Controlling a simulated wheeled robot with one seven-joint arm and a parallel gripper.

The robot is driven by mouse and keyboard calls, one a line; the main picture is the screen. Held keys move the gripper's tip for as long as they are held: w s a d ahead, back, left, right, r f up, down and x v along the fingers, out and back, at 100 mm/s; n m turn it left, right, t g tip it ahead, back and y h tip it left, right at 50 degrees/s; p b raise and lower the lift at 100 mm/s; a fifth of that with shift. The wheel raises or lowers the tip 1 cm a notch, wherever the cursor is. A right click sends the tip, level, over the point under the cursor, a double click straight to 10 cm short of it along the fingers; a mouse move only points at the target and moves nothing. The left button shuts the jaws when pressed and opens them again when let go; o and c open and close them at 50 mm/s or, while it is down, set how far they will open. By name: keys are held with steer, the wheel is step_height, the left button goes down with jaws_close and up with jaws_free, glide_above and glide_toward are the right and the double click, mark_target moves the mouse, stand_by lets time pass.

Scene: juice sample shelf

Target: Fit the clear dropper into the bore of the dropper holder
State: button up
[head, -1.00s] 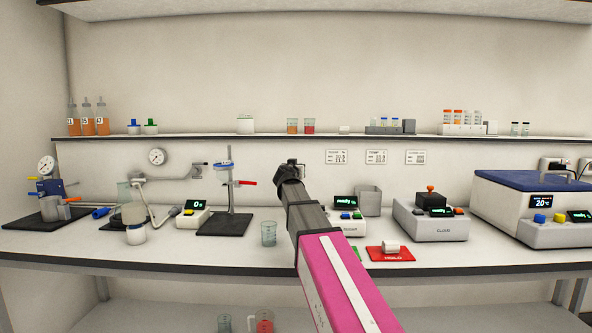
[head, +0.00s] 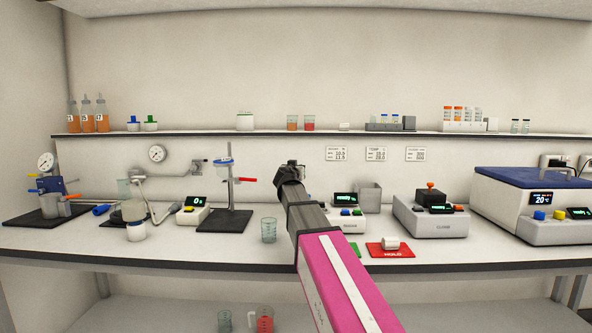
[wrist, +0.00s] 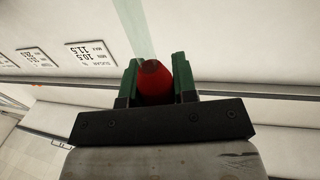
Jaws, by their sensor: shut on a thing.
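In the wrist view my gripper (wrist: 157,76) has two green fingers shut on the red bulb of the clear dropper (wrist: 153,83). A pale see-through tube runs from the bulb toward the top of that view, and its tip is out of frame. In the head view the end of my arm (head: 291,172) is raised in front of the back wall, above the bench; the fingers and dropper are hidden there. I cannot tell for certain which item is the dropper holder; a small white block (head: 344,127) and a grey block (head: 409,123) stand on the wall shelf.
The wall shelf (head: 225,134) also holds orange bottles (head: 102,122), cups and vial racks. On the bench are a clear beaker (head: 269,230), a stand with a black base (head: 223,222), a red mat (head: 390,249) and several instruments. The front bench strip is mostly clear.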

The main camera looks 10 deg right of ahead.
steer(key=shift+f, duration=2.55)
stand_by(0.6)
steer(key=o, duration=0.7)
steer(key=shift+o, duration=0.2)
steer(key=shift+s, duration=0.1)
